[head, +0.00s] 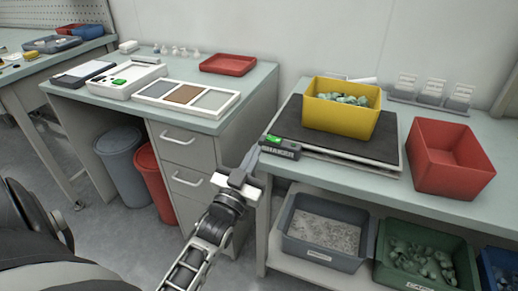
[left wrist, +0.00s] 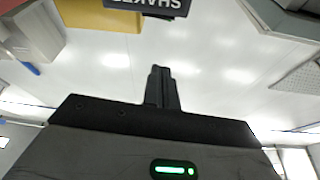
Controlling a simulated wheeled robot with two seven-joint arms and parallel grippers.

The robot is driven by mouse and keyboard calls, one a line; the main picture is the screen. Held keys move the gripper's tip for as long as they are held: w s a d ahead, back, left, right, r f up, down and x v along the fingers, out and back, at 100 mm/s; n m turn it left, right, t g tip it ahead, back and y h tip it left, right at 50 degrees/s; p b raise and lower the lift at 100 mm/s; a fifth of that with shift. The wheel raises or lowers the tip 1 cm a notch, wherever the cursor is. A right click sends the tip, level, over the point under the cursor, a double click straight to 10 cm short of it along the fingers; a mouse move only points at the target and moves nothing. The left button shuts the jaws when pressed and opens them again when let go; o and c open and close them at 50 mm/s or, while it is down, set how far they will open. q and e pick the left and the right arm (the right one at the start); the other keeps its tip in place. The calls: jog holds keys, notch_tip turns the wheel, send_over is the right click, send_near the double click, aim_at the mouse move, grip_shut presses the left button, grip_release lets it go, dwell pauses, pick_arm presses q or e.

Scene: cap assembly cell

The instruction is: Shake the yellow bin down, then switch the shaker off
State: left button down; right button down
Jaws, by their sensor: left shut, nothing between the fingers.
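The yellow bin (head: 342,121) stands upright on the dark plate of the shaker (head: 365,145), with pale green pieces (head: 348,99) in it. The shaker's control box (head: 288,153) is at the plate's front left corner and shows a green lit part (head: 273,139). My left gripper (head: 252,158) is shut and empty, just left of the control box; whether it touches the box I cannot tell. In the left wrist view its closed fingers (left wrist: 162,85) point toward the box's upside-down label (left wrist: 147,4); part of the yellow bin (left wrist: 95,15) shows above. My right gripper is not in view.
A red bin (head: 450,158) stands right of the shaker. Grey (head: 322,240) and green (head: 425,250) bins are on the shelf below. The left bench holds a divided tray (head: 187,97) and a red tray (head: 228,64). A gap separates the two benches.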

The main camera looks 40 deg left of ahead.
aim_at(274, 139)
pick_arm(q)
jog(key=x, duration=0.8)
jog(key=shift+w+r, duration=0.2)
jog(key=shift+w, duration=0.15)
jog(key=f, duration=0.2)
jog(key=shift+w+a+f, duration=0.1)
jog(key=shift+a+f, duration=0.1)
jog(key=shift+f, duration=0.05)
jog(key=shift+f+b, duration=0.35)
jog(key=shift+f, duration=0.3)
jog(key=shift+a+f, duration=0.1)
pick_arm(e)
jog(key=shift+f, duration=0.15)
pick_arm(q)
jog(key=shift+f, duration=0.1)
